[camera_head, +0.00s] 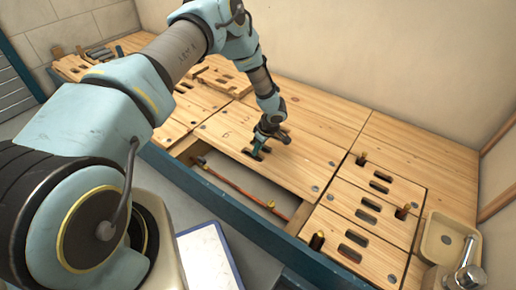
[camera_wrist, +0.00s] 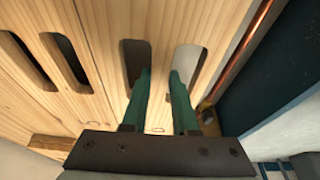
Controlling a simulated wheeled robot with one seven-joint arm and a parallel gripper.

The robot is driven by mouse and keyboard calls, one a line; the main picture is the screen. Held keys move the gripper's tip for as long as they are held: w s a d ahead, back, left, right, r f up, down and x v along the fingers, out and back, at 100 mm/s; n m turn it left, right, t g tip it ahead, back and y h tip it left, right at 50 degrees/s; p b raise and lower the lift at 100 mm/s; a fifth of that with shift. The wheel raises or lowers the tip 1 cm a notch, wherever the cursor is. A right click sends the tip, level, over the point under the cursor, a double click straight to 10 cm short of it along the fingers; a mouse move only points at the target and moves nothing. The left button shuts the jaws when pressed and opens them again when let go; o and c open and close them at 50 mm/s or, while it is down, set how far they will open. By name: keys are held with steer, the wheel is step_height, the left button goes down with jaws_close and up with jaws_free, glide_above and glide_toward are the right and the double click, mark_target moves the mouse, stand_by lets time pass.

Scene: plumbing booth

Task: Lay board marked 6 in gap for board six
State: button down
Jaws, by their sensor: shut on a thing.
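My gripper (camera_head: 259,150) is shut on the bar between two oval slots of a pale wooden board (camera_head: 295,165). In the wrist view, one green finger goes into each slot, and the gripper (camera_wrist: 160,98) straddles the wood of the board (camera_wrist: 160,30) between them. I cannot read a 6 on it; a small faint mark by the fingers is unclear. In front of the board is an open gap (camera_head: 235,187) in the floor, with a copper pipe running through it. I cannot tell whether the board is lifted or lies flush.
Other slotted boards (camera_head: 372,213) lie to the right, with short upright pipe stubs (camera_head: 317,240) among them. A basin with a tap (camera_head: 446,240) stands at far right. The copper pipe (camera_wrist: 245,50) runs close beside the board. A blue-green rim (camera_head: 200,195) edges the floor. Loose pieces lie at back left.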

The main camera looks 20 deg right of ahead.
steer(key=shift+f, duration=0.15)
steer(key=c, duration=0.6)
jaws_free()
